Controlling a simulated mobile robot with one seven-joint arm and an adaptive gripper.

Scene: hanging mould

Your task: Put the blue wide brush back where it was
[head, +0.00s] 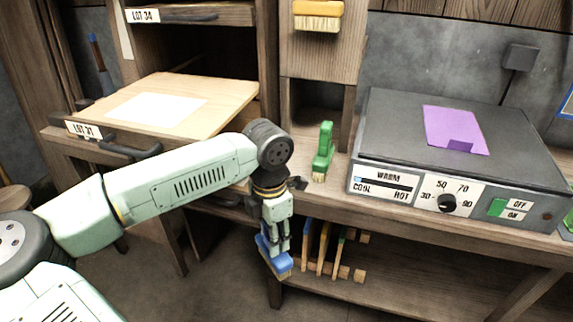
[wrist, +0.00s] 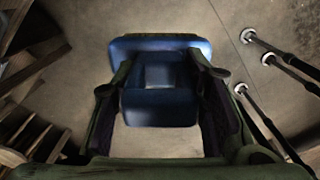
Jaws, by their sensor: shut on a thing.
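The blue wide brush (head: 277,262) is held in my gripper (head: 275,238), bristles facing down, in front of the bench and below the bench top's level. In the wrist view the blue brush (wrist: 160,107) sits between the two fingers of my gripper (wrist: 165,78), which are shut on its handle part. Bare floor shows beneath it. A green brush (head: 323,153) stands on the bench top, left of the grey heater. A yellow brush (head: 318,16) hangs on the wooden panel above.
The grey heater (head: 480,140) carries a purple sheet (head: 455,130). An open drawer board (head: 215,98) with a white paper (head: 155,108) juts out at left. A lower shelf (head: 400,285) holds several upright slats (head: 322,248) close to the brush. Dark rods (wrist: 270,125) show at right in the wrist view.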

